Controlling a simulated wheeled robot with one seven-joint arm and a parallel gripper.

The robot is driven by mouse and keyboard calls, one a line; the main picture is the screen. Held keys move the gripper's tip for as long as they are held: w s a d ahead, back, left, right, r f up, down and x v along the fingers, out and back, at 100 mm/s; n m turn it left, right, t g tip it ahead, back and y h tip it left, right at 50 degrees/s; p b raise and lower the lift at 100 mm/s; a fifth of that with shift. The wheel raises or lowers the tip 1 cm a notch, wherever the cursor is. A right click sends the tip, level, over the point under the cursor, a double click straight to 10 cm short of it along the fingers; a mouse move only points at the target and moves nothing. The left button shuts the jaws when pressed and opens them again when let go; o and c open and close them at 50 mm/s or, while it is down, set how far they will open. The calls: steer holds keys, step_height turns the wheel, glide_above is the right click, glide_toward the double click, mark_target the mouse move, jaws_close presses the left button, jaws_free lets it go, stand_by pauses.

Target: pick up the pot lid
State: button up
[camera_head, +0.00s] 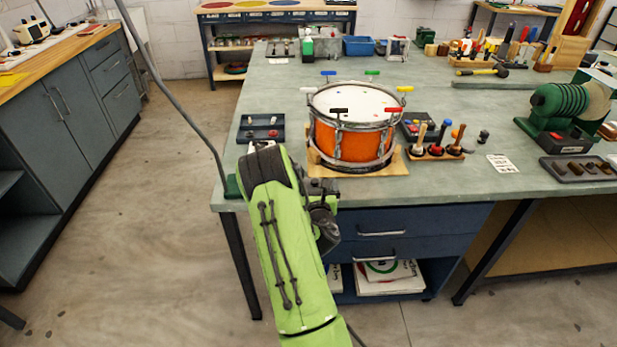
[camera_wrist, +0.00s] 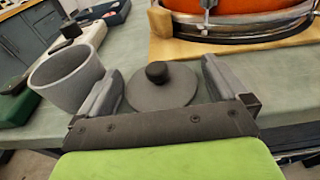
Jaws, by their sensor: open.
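The pot lid (camera_wrist: 152,94) is a grey disc with a black round knob (camera_wrist: 158,72). In the wrist view it lies flat on the bench top, between and just beyond my gripper's fingers. My gripper (camera_wrist: 160,85) is open, with one finger on each side of the lid, and holds nothing. I cannot tell whether the fingers touch the lid. A grey pot (camera_wrist: 68,78) stands on the bench just left of the left finger. In the head view my green arm hides the lid and pot.
An orange drum (camera_head: 352,145) stands on a wooden base (camera_head: 392,166) behind the lid, also seen in the wrist view (camera_wrist: 238,6). A dark tray (camera_head: 243,133) lies left of the drum. A wooden tool stand (camera_head: 420,153) is to its right. The bench's front edge is close.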

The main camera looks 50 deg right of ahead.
steer(key=shift+s+a+r, duration=0.15)
steer(key=shift+s, duration=0.2)
steer(key=shift+w, duration=0.1)
steer(key=c, duration=0.8)
steer(key=shift+c, duration=0.2)
